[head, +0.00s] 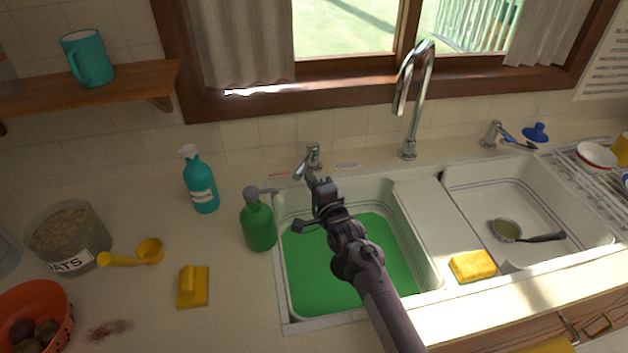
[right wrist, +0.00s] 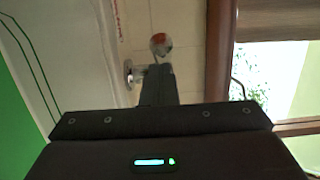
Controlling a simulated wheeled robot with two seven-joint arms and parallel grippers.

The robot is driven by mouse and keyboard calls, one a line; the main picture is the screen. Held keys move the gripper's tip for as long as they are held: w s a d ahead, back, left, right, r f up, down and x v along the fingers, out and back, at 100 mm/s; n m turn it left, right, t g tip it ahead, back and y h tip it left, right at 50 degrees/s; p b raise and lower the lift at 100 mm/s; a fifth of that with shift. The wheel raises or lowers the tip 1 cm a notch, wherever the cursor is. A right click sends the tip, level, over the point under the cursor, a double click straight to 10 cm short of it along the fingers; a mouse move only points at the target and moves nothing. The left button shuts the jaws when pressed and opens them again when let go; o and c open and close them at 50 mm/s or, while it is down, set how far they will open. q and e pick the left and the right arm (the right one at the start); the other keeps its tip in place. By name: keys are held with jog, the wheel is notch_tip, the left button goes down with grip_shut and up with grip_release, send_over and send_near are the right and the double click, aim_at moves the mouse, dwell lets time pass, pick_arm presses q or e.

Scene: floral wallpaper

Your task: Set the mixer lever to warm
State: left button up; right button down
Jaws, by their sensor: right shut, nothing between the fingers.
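The small chrome mixer lever (head: 303,167) stands on its base (head: 314,154) behind the left basin. It points left and toward the front in the head view. A red label (head: 279,174) lies to its left and a blue label (head: 347,164) to its right; their words are too small to read. My right gripper (head: 311,181) is shut and empty, its tips close to the lever's end. In the right wrist view the shut fingers (right wrist: 158,84) reach toward the lever's shiny round end (right wrist: 160,44). I cannot tell whether they touch. My left gripper is out of view.
The tall chrome spout (head: 414,98) stands right of the lever. A green bottle (head: 258,220) and a teal soap bottle (head: 200,182) stand left of the basin. The left basin's rim (head: 284,298) surrounds a green bottom. A yellow sponge (head: 472,266) lies near the front edge.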

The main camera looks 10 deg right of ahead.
jog(key=shift+a+r, duration=0.3)
jog(key=shift+a, duration=0.4)
jog(key=shift+s, duration=0.1)
jog(key=shift+s+d+f, duration=0.2)
jog(key=shift+s+f, duration=0.05)
jog(key=shift+s, duration=0.25)
jog(key=d+b+v, duration=0.1)
jog(key=v, duration=0.5)
jog(key=shift+s, duration=0.25)
jog(key=shift+d, duration=0.15)
